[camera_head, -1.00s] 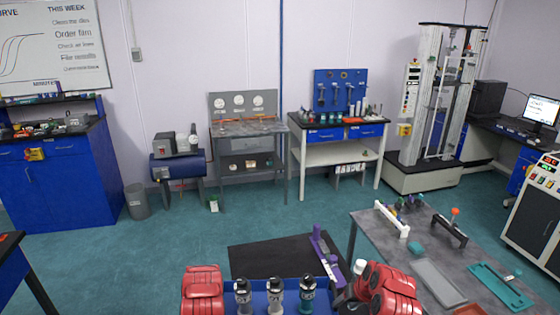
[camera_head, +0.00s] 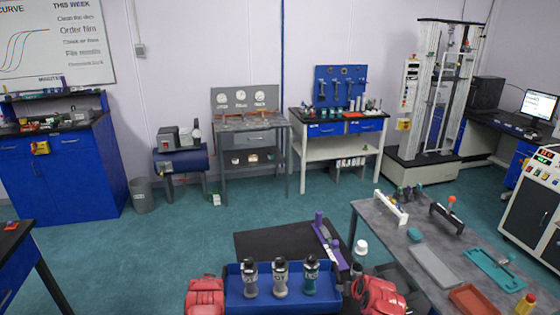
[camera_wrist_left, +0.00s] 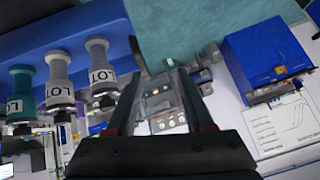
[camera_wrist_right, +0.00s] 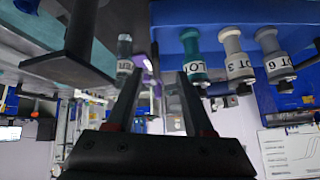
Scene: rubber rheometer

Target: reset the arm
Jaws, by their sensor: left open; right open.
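My left arm (camera_head: 205,298) and right arm (camera_head: 378,298) show as red shells at the bottom of the head view. Their fingers are not clear there. In the left wrist view my left gripper (camera_wrist_left: 158,88) is open with nothing between its fingers. In the right wrist view my right gripper (camera_wrist_right: 161,74) is open, also with nothing visibly held. A blue tray (camera_head: 237,296) lies between the arms. The labelled bottles also show in both wrist views.
A grey table (camera_head: 375,215) on the right bears a white rack (camera_head: 390,207), a grey tray (camera_head: 435,265), a teal tray (camera_head: 494,270) and a red-brown tray (camera_head: 473,300). A purple fixture (camera_head: 327,237) stands near the tray. Open green floor (camera_head: 150,245) lies at left.

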